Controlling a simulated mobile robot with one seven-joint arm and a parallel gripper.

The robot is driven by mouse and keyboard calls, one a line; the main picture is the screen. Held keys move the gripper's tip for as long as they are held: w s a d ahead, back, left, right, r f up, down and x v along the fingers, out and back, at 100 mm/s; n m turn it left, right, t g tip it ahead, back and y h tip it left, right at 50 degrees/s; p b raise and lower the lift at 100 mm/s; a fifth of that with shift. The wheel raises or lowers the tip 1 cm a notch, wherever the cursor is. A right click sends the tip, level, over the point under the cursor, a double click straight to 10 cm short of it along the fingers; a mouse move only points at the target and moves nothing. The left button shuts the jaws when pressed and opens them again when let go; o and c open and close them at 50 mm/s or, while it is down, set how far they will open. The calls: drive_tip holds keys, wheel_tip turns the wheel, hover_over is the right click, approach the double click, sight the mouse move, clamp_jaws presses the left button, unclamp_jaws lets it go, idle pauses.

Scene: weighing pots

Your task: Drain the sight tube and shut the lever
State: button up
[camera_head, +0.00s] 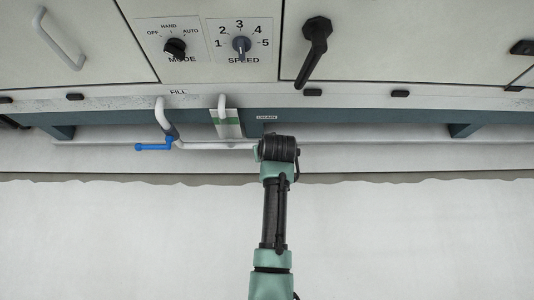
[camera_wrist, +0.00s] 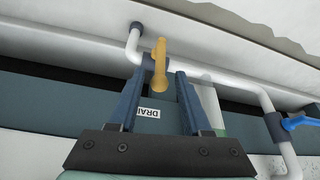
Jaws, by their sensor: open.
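The drain lever (camera_wrist: 159,66) is yellow-orange and stands across the white pipe in the wrist view. My gripper (camera_wrist: 158,78) is open, with one dark finger on each side of the lever; I cannot tell whether either finger touches it. In the head view my arm's end hides this lever and the fingers. The DRAIN label (camera_head: 267,117) sits on the blue-grey panel and also shows between the fingers (camera_wrist: 149,113). The sight tube's plate with its green band (camera_head: 227,123) is left of my wrist. The liquid level cannot be made out.
A blue lever (camera_head: 154,145) is on the fill pipe at left, also in the wrist view (camera_wrist: 301,123). Above are the MODE knob (camera_head: 175,47), SPEED knob (camera_head: 241,44) and a black handle (camera_head: 315,47). The pale area below is clear.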

drive_tip(key=shift+b+x, duration=1)
drive_tip(key=shift+x, duration=0.7)
clamp_jaws()
